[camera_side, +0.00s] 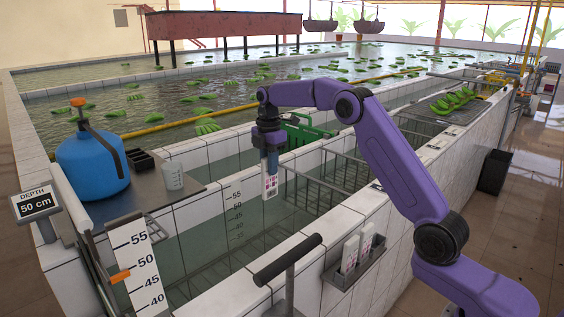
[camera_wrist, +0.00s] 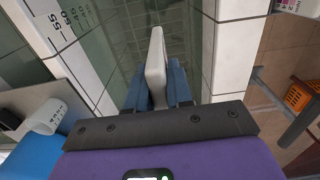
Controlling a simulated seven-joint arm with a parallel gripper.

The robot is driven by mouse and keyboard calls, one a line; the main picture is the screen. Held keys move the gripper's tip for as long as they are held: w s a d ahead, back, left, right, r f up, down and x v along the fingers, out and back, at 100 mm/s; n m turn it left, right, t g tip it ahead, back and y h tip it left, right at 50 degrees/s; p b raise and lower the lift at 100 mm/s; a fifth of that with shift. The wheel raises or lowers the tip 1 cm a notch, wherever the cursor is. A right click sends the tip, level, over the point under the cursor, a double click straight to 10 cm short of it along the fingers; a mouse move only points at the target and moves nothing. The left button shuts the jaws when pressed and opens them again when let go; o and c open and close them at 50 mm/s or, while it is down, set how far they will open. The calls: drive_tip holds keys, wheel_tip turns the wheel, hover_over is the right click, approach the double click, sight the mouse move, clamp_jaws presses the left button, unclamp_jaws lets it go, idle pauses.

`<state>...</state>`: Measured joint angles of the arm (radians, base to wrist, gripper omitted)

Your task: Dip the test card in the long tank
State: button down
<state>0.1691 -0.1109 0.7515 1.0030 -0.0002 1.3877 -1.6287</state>
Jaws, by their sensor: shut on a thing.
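My gripper (camera_side: 270,163) points down over the long tank, shut on a white test card. The test card (camera_side: 270,186) hangs upright below the fingers and has pink and dark marks on its face. In the wrist view the card (camera_wrist: 157,60) stands edge-on between the two blue fingers (camera_wrist: 157,88). The long tank has white tiled walls (camera_side: 345,214) and greenish water (camera_side: 215,262). The card's lower end shows whole and looks clear of the water, between the tank's walls. A depth scale (camera_side: 236,212) is marked on the tank's inner wall.
Two more white cards stand in a grey holder (camera_side: 347,276) on the near wall. Metal racks (camera_side: 325,178) and a green crate (camera_side: 303,130) sit beyond the card. A blue canister (camera_side: 92,160), white cup (camera_side: 172,176) and "50 cm" depth display (camera_side: 36,204) stand at left.

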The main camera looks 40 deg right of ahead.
wheel_tip(320, 180, down, 24)
idle(1.7)
drive_tip(key=shift+w, duration=0.1)
idle(1.4)
drive_tip(key=shift+r, duration=10.5)
